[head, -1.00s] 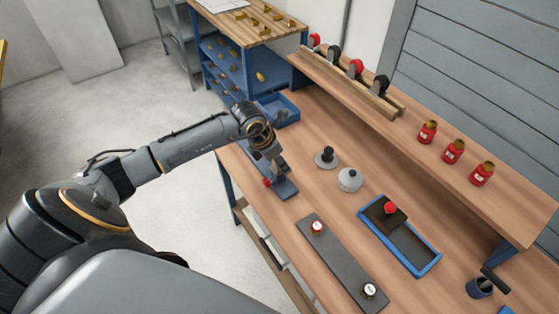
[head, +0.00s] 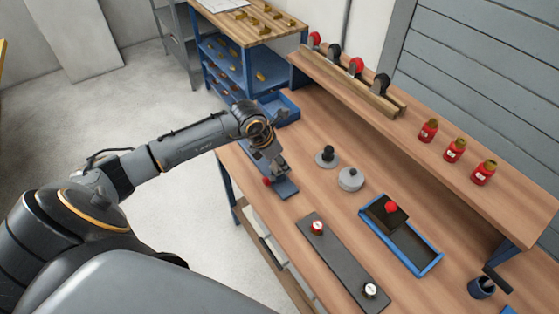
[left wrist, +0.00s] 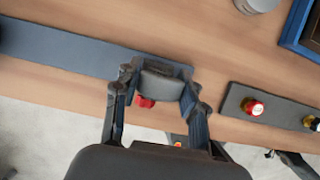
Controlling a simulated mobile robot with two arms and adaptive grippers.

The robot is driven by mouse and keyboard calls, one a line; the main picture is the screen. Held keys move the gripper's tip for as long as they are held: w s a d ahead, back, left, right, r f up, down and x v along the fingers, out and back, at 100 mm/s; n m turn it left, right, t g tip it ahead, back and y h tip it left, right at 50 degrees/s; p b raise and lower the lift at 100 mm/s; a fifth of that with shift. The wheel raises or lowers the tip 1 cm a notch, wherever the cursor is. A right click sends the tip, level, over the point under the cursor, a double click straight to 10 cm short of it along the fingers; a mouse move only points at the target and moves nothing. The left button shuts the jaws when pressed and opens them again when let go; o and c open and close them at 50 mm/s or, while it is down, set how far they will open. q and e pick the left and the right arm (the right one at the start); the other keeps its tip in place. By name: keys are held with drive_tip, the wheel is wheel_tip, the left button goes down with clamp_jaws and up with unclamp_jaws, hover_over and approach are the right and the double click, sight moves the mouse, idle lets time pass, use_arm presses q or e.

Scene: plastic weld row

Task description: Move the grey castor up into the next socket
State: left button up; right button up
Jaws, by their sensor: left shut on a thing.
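My left gripper (head: 280,172) is low over the near-left part of the bench, at the blue-grey strip (head: 287,190). In the left wrist view, its fingers (left wrist: 160,88) are shut on a dark grey rounded piece, the grey castor (left wrist: 161,85), directly over the strip's end. A red part (left wrist: 145,102) shows just below the castor, and another view of it is beside the gripper in the head view (head: 267,181). Whether the castor touches the strip is hard to tell. A wooden rail (head: 352,88) on the raised shelf carries several red and dark wheels. My right gripper is not in view.
Right of the gripper are a black-knobbed grey disc (head: 326,157) and a round grey tin (head: 351,179). A dark plate (head: 340,262) with two knobs and a blue-rimmed tray (head: 437,262) lie nearer. Red bottles (head: 454,150) stand on the raised shelf (head: 510,190).

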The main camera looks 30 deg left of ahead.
use_arm(q)
drive_tip(key=shift+f+b, duration=0.4)
drive_tip(key=shift+b, duration=0.1)
idle(0.5)
drive_tip(key=o, duration=1.7)
drive_tip(key=shift+o, duration=0.2)
drive_tip(key=shift+r+p, duration=2.05)
drive_tip(key=shift+r, duration=1.5)
